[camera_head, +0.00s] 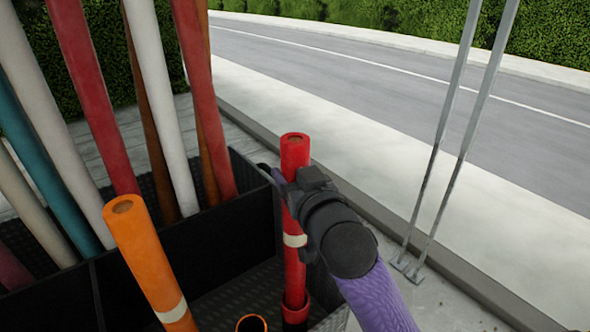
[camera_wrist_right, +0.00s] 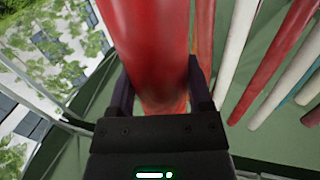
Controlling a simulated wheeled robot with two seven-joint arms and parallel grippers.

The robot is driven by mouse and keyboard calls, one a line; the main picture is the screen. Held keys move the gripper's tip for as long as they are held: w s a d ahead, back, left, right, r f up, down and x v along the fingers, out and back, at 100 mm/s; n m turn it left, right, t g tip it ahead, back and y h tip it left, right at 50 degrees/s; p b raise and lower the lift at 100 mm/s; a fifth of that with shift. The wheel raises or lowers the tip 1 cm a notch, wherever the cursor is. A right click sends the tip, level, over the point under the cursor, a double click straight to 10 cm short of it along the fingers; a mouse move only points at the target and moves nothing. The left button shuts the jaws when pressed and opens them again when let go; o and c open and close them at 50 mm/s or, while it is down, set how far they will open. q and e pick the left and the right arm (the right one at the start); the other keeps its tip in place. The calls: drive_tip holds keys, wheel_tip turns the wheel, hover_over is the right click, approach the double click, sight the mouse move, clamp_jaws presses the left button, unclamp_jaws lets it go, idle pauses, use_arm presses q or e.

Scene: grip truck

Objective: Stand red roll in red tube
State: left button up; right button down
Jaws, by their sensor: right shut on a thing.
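The red roll (camera_head: 294,262) stands nearly upright, with a pale band around its middle. My right gripper (camera_head: 290,195) is shut on its upper part, and the roll fills the space between the fingers in the right wrist view (camera_wrist_right: 150,55). The red tube (camera_head: 296,310) is a short red-rimmed holder at the bottom of the head view. The roll's lower end meets the tube's rim and appears to be inside it; how deep is hidden. My left gripper is not in view.
An orange roll (camera_head: 146,253) leans at the left, near an empty orange tube (camera_head: 251,324). A dark divided bin (camera_head: 190,257) holds several tall red, white, teal and brown rolls. Two thin metal poles (camera_head: 452,140) rise at the right.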

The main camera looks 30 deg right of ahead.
drive_tip(key=shift+f, duration=0.3)
idle(0.5)
unclamp_jaws()
drive_tip(key=shift+s+f, duration=0.1)
